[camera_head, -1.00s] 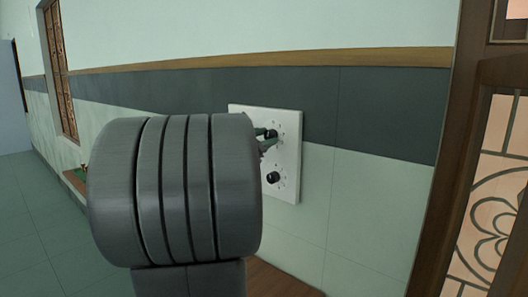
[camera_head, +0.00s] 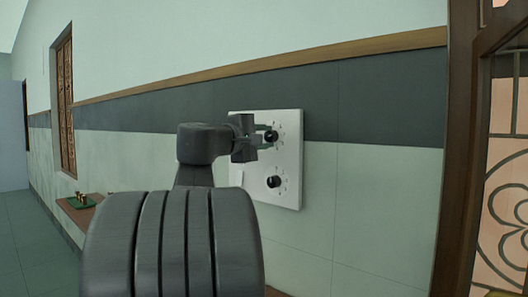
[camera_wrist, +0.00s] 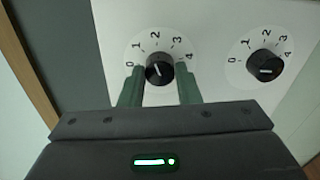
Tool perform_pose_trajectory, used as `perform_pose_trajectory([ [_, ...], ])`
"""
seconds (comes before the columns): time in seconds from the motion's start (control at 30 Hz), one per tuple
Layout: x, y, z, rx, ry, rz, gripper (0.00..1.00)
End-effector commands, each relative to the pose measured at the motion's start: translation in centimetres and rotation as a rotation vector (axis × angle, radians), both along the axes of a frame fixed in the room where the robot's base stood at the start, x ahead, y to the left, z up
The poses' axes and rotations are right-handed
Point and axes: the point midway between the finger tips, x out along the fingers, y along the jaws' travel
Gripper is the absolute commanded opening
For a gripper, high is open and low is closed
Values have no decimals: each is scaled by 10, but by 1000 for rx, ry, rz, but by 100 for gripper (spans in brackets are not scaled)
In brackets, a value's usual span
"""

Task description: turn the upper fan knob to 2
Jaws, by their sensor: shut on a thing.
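The upper fan knob (camera_head: 272,137) is a round black knob on a white wall panel (camera_head: 291,160). It also shows in the wrist view (camera_wrist: 159,70), inside a dial marked 0 to 4. My gripper (camera_wrist: 160,74) is shut on this knob, with one green finger on each side of it. In the head view, my gripper (camera_head: 265,136) reaches the panel from the left. The knob's white mark stands almost upright, leaning slightly left, roughly between 1 and 2. The lower knob (camera_head: 274,182) is free; in the wrist view (camera_wrist: 265,66) its mark lies nearly level.
A brown door frame (camera_head: 461,110) with a grille stands to the right of the panel. The wall around the panel is clear.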

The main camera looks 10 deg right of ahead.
Motion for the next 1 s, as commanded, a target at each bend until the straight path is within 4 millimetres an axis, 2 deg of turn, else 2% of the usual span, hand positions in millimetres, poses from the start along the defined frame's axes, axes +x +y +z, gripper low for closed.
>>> perform_pose_trajectory([
  [0.03, 0, 0, -5, 20, -24, 0, 7],
  [0.4, 0, 0, -3, 116, -144, -1, 7],
  [0.97, 0, 0, -2, 132, -162, -2, 7],
  [1.0, 0, 0, -2, 132, -162, -2, 38],
])
